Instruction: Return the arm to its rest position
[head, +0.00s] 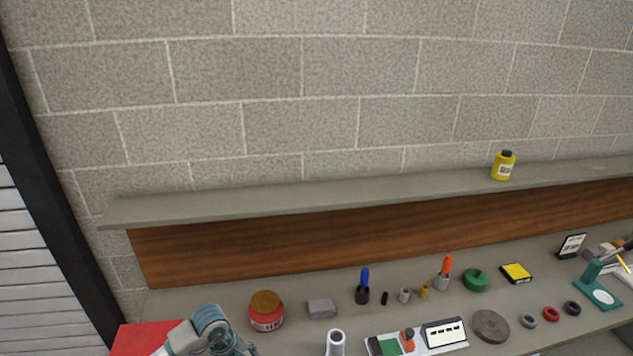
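Neither gripper shows in the head view; no fingertips are in sight. A grey and teal jointed shape (207,335) rises from the bottom edge at the lower left. It may be a link of my arm, but I cannot tell. What either gripper holds is out of view.
A workbench (560,338) carries a red-labelled jar (266,315), a grey block (321,308), a blue-handled tool (364,285), an orange-topped tool (444,273) and a brown disc (491,326). A shelf (300,199) above holds a yellow bottle (503,167). The block wall stands behind.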

